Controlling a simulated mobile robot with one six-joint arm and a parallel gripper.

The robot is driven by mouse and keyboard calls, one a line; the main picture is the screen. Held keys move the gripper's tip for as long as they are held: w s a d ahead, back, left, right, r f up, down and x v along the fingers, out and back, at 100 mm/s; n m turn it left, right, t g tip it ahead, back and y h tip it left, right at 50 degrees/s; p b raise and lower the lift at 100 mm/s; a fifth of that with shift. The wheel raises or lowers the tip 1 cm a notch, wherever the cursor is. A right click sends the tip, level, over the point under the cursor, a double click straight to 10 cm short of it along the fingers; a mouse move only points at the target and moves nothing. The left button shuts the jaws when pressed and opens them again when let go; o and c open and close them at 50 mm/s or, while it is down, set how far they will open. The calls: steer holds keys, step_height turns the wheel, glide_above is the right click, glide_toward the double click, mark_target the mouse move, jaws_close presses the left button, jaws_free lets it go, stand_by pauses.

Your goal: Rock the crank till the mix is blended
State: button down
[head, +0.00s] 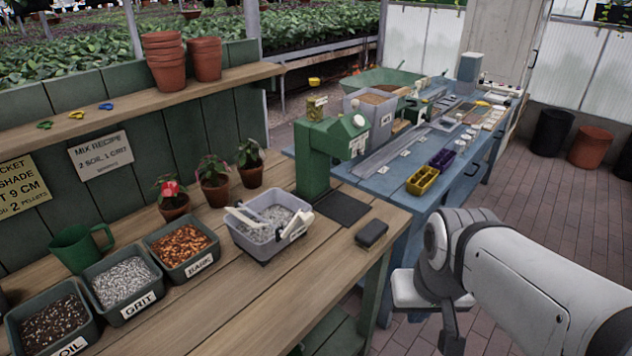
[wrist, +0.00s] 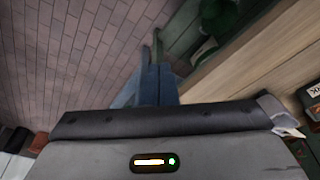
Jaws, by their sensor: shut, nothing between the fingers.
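A grey mix tub (head: 262,243) stands on the wooden bench in the head view, with a grey granular mix (head: 268,226) inside. A pale crank-like bar (head: 246,218) lies across its left rim, and a thin grey rod reaches into the mix. My gripper (head: 451,342) is at the lower right of the head view, shut and empty. It is over the floor side of the bench, well apart from the tub and crank. The wrist view shows my gripper's housing but not the tub or crank; the fingertips are not clear there.
Soil (head: 51,324), grit (head: 123,286) and bark (head: 181,246) bins and a green mug (head: 80,249) stand left of the tub. A green machine (head: 318,160), dark mat (head: 343,208) and black block (head: 371,234) are to its right. The bench front is clear.

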steer(key=w+a+f+m+g+y+b, duration=0.4)
steer(key=a+f+m+y, duration=0.25)
steer(key=a+y, duration=0.4)
steer(key=w+d+f+m+t+y+b, duration=0.1)
steer(key=w+d+f+m+t+y, duration=0.15)
steer(key=w+m+t, duration=0.5)
steer(key=w+d+f+m+t+y+b, duration=0.1)
steer(key=w+d+m+t+y+b, duration=0.3)
steer(key=w, duration=0.7)
steer(key=shift+n+t+h, duration=0.3)
steer(key=shift+t+h, duration=0.15)
steer(key=shift+h, duration=0.45)
steer(key=p+x, duration=0.1)
steer(key=x, duration=0.2)
steer(key=p+x, duration=0.1)
steer(key=x, duration=0.3)
steer(key=s+p+x, duration=0.1)
steer(key=x, duration=0.2)
steer(key=shift+w+a+p, duration=0.15)
steer(key=shift+a+p, duration=0.15)
steer(key=shift+a, duration=0.15)
steer(key=a+r, duration=0.1)
steer(key=s+a+r+p, duration=0.1)
steer(key=r, duration=0.1)
steer(key=shift+s+a, duration=0.1)
steer(key=shift+a, duration=0.05)
